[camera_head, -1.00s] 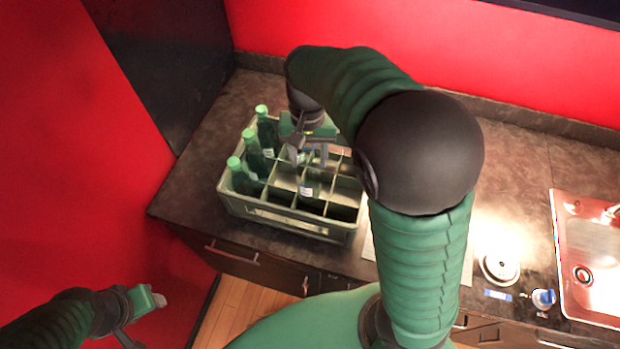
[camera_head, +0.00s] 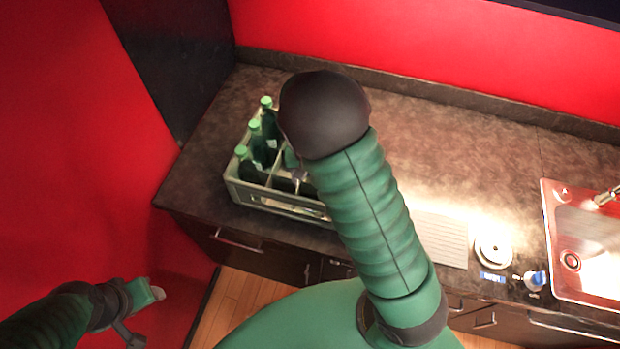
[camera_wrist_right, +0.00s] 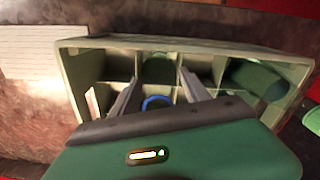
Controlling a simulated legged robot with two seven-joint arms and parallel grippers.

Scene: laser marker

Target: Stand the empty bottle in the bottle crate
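The green bottle crate (camera_head: 275,203) stands on the counter, with capped green bottles (camera_head: 257,145) along its left side. My right arm hides much of the crate in the head view. In the right wrist view my right gripper (camera_wrist_right: 158,97) is over the crate (camera_wrist_right: 215,45), its two fingers apart. A blue ring (camera_wrist_right: 156,103) shows between and below them; it may be the mouth of the empty bottle, whose body is hidden. A dark green round shape (camera_wrist_right: 160,69) fills a compartment beyond. My left gripper (camera_head: 146,316) is open and empty, away from the counter.
A white ribbed mat (camera_head: 442,240) lies right of the crate. Farther right are a round white object (camera_head: 493,252), a small blue-and-white item (camera_head: 535,280) and a steel sink (camera_head: 580,250). The wall stands behind the counter. The counter behind the crate is clear.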

